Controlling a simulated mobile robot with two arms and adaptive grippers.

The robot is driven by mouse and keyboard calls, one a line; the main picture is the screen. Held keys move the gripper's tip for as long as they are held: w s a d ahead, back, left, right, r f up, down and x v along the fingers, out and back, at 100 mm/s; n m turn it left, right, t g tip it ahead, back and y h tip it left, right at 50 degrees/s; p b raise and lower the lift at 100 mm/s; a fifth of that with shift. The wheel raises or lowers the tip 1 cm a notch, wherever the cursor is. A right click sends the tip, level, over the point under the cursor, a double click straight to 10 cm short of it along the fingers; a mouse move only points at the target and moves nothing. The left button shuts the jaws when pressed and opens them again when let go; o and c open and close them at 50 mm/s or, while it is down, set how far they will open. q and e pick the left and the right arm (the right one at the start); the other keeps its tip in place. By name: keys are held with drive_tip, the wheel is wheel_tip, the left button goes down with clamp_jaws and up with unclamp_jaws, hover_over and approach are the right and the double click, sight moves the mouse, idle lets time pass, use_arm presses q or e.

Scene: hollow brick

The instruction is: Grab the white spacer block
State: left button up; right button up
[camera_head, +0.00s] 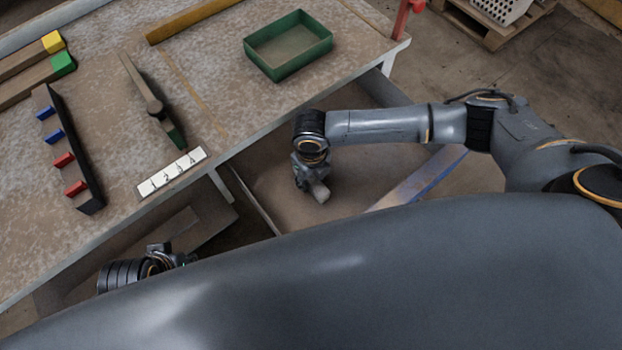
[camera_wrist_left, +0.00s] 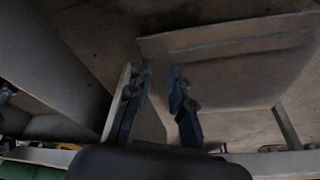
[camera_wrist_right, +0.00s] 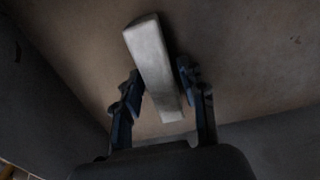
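The white spacer block (camera_wrist_right: 153,65) is a pale, long bar in the right wrist view, slanting between the two fingers of my right gripper (camera_wrist_right: 160,82). A narrow gap seems to show beside the fingers, so I read the gripper as open around the block; contact is hard to make out. In the head view the block (camera_head: 320,192) shows at the fingertips of my right gripper (camera_head: 309,182), low over a brown surface beside the table. My left gripper (camera_wrist_left: 160,80) is open and empty near a flat panel; in the head view my own body partly hides it (camera_head: 170,255).
The table (camera_head: 230,95) carries a green tray (camera_head: 290,68), a dark rack with blue and red pieces (camera_head: 75,160), a numbered white strip (camera_head: 172,174) and yellow and green blocks (camera_head: 53,42). The table edge (camera_head: 270,128) runs close to my right gripper.

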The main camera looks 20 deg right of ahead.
clamp_jaws()
drive_tip(key=shift+r, duration=0.1)
